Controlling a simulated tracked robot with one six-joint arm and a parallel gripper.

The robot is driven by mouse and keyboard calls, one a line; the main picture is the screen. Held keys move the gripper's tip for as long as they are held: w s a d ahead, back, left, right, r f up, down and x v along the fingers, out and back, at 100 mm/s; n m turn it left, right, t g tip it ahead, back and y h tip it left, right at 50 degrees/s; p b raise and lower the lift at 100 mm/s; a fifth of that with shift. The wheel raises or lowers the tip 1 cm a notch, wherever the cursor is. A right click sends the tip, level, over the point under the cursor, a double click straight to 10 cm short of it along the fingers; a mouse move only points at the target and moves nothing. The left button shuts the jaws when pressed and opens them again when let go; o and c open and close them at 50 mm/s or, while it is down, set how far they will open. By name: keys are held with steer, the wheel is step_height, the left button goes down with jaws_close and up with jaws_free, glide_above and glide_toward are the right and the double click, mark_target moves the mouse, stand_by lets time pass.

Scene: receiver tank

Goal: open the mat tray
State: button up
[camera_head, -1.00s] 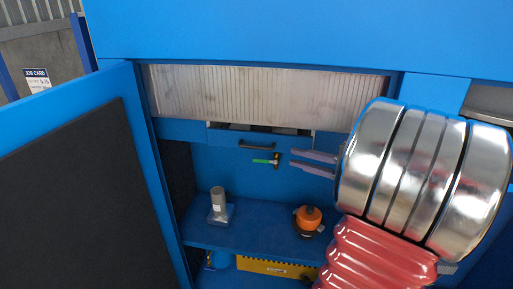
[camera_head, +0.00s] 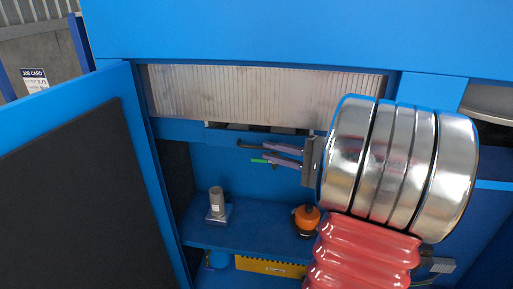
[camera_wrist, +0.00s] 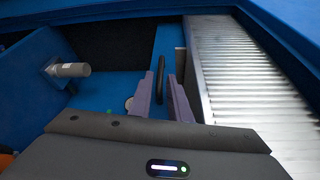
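The mat tray (camera_head: 222,141) is a blue drawer front under the ribbed metal panel; it also shows in the wrist view as a blue strip (camera_wrist: 168,40). Its black bar handle (camera_wrist: 161,84) lies in line with the gap between my fingers in the wrist view. In the head view only the handle's left end (camera_head: 244,146) shows; my gripper hides the rest. My gripper (camera_head: 267,153) is open, its two purple-grey fingers apart in front of the handle; the wrist view shows them on either side of it (camera_wrist: 167,88). I cannot tell whether they touch it.
The ribbed metal panel (camera_head: 260,95) is just above the tray. An open blue door (camera_head: 70,160) stands at left. On the shelf (camera_head: 245,222) below are a grey cylinder on a base (camera_head: 217,205) and an orange object (camera_head: 307,217). A green-handled tool (camera_head: 256,161) shows behind my fingers.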

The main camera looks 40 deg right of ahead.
mark_target(260, 148)
steer(key=shift+x, duration=2.95)
steer(key=shift+c, duration=0.2)
jaws_close()
